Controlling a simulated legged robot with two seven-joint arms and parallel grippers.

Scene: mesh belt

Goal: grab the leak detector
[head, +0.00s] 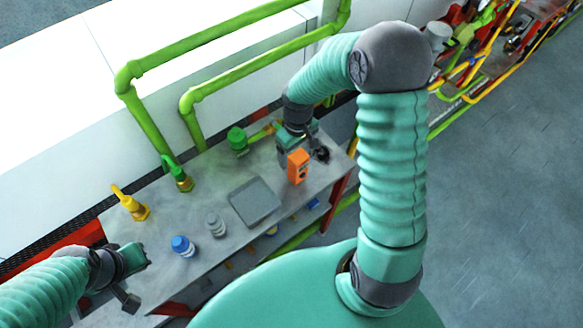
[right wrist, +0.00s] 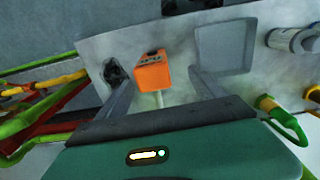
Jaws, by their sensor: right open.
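The leak detector, seen as an orange box with a dark-marked face (head: 298,167), stands on the grey bench near its right end. In the right wrist view the orange leak detector (right wrist: 152,74) shows between and just beyond my spread fingers, with a pale thin piece below it. My right gripper (head: 304,151) is open and empty, right behind the detector in the head view; it also shows in the right wrist view (right wrist: 165,82). Contact cannot be told. My left gripper (head: 136,256) is at the lower left, away from the detector; its jaws are unclear.
The bench (head: 285,222) also holds a grey tray (head: 255,202), a black object (head: 321,154) close beside the detector, a blue-capped bottle (head: 183,245), a grey bottle (head: 215,224), and yellow (head: 134,206) and green (head: 180,176) fittings. Green pipes (head: 150,125) rise behind.

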